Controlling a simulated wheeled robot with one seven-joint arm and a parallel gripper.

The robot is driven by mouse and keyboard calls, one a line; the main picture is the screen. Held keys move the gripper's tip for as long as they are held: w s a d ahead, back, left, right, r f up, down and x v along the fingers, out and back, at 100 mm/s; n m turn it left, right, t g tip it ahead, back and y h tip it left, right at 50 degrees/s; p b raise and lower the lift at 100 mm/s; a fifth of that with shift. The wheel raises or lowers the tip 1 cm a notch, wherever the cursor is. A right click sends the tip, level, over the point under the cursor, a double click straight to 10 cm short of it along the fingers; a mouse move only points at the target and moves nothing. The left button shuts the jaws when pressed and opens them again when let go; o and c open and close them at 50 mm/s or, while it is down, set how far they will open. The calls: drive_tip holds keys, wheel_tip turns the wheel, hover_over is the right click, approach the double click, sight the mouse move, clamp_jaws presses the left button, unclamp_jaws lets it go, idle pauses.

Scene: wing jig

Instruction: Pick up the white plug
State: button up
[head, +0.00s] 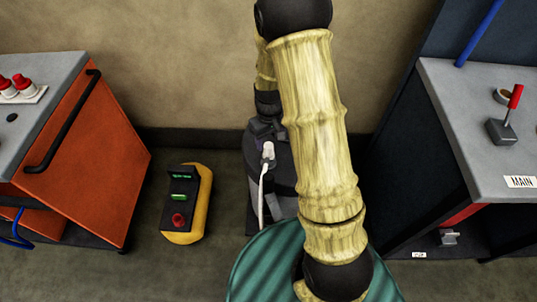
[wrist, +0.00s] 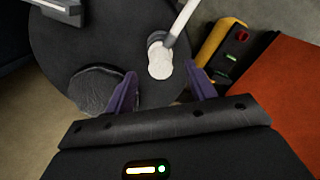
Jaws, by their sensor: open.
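The white plug (head: 268,151) stands on a dark round-topped stand (head: 283,170), with a white cable (head: 262,195) running from it down the near side. In the wrist view the plug (wrist: 159,62) is a pale round body, its cable (wrist: 182,18) leading off toward the top. My gripper (wrist: 163,85) is open, with its purple fingers spread on either side just below the plug in that picture. The plug lies ahead of the gap, and I see no finger touching it. In the head view my arm hides part of the stand and most of the gripper.
A dark grey lump (wrist: 95,90) lies on the stand beside the left finger. A yellow box with a red button (head: 186,205) is on the floor to the left. An orange cabinet (head: 90,150) stands farther left, and a grey-topped console (head: 480,120) at right.

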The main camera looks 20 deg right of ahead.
sight(268, 145)
drive_tip(key=shift+w+f, duration=0.2)
drive_tip(key=shift+f, duration=2.4)
drive_tip(key=c, duration=1)
drive_tip(key=shift+r, duration=0.15)
wheel_tip(268, 145, up, 10)
drive_tip(key=shift+f, duration=0.1)
